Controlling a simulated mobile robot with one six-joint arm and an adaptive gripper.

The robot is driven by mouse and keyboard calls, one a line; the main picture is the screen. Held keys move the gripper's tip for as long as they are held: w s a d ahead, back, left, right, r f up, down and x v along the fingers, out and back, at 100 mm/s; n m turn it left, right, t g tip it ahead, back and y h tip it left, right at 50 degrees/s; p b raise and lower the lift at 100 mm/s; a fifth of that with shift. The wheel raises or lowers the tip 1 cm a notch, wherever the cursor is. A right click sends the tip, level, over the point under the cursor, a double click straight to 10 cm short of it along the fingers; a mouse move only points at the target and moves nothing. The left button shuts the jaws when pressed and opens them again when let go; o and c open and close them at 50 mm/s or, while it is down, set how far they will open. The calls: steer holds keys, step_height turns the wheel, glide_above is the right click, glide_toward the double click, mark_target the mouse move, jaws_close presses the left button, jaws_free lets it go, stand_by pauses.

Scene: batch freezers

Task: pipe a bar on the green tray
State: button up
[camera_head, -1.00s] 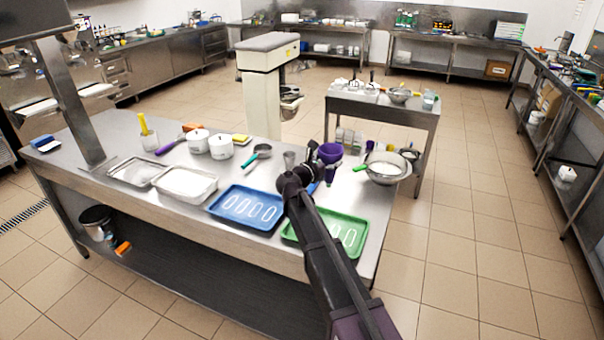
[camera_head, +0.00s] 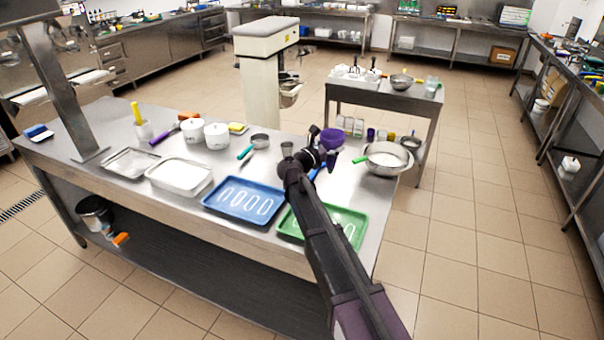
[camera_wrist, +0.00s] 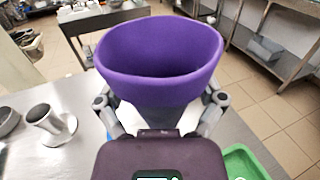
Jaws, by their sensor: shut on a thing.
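My gripper (camera_wrist: 160,108) is shut on a purple piping bag (camera_wrist: 160,88), whose wide open mouth faces up in the wrist view. In the head view the bag (camera_head: 331,140) hangs upright above the right part of the steel table, behind the green tray, with its dark tip pointing down. The green tray (camera_head: 357,240) lies at the table's right front. White bars show on it, but my arm covers its middle, so I cannot tell them all. A corner of the tray also shows at the lower right of the wrist view (camera_wrist: 243,162).
A blue tray (camera_head: 209,205) with several white bars lies left of the green one. Further left are a white-filled tray (camera_head: 178,189) and two white pots (camera_head: 217,135). A metal bowl (camera_head: 386,172) stands at the table's right back. A metal cup (camera_wrist: 45,120) stands near my gripper.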

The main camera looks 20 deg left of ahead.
steer(key=s+a+f+b, duration=0.5)
steer(key=s+a, duration=0.1)
steer(key=s, duration=0.4)
steer(key=shift+f+h, duration=0.2)
steer(key=shift+h, duration=0.1)
steer(key=shift+a+f, duration=0.1)
steer(key=shift+f+b, duration=1.7)
steer(key=shift+b, duration=0.2)
steer(key=o, duration=0.5)
steer(key=c, duration=0.5)
steer(key=shift+f, duration=0.15)
